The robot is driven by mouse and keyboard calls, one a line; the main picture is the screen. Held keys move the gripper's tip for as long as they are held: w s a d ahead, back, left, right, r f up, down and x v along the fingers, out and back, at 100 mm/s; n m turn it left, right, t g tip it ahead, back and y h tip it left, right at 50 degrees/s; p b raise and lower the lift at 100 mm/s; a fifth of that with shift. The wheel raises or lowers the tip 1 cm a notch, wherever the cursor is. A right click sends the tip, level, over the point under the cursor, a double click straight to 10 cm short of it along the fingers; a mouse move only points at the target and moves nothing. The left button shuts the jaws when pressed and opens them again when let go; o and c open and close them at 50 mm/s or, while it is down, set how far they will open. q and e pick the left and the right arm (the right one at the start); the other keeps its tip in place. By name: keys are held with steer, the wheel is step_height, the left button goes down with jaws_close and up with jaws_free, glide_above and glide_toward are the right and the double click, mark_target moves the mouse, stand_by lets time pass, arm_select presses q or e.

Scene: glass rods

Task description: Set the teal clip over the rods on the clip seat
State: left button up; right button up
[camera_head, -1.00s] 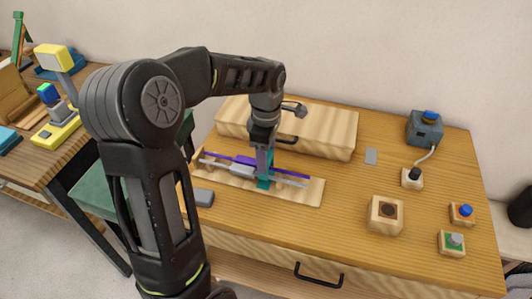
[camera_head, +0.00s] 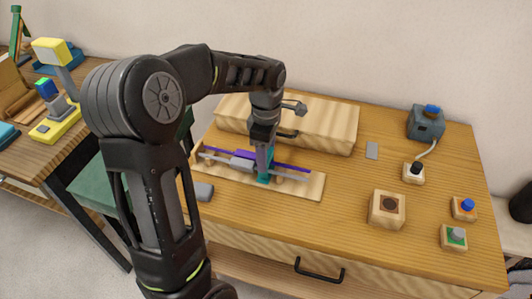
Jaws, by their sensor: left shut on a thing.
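My left gripper (camera_head: 266,163) is shut on the teal clip (camera_head: 264,178) and points down at the rods. The clip is at the rods on the pale wooden board (camera_head: 312,191); I cannot tell whether it rests on its seat, as the fingers hide part of it. A grey block (camera_head: 243,164) sits at the rods just left of the clip. My right gripper is not in view.
A wooden box with a dark handle (camera_head: 338,139) stands behind the board. A grey block (camera_head: 204,191) lies in front at the left. Wooden blocks with a hole (camera_head: 388,208), a blue button (camera_head: 465,206) and a grey button (camera_head: 455,235) stand right. The table between is clear.

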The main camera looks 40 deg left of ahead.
arm_select(q)
steer(key=shift+f+b, duration=0.5)
steer(key=shift+f, duration=0.1)
stand_by(0.7)
steer(key=o, duration=1.1)
steer(key=shift+r+p, duration=0.55)
steer(key=shift+r, duration=0.05)
steer(key=shift+r+p, duration=3.6)
steer(key=shift+r, duration=1.35)
steer(key=shift+f, duration=0.1)
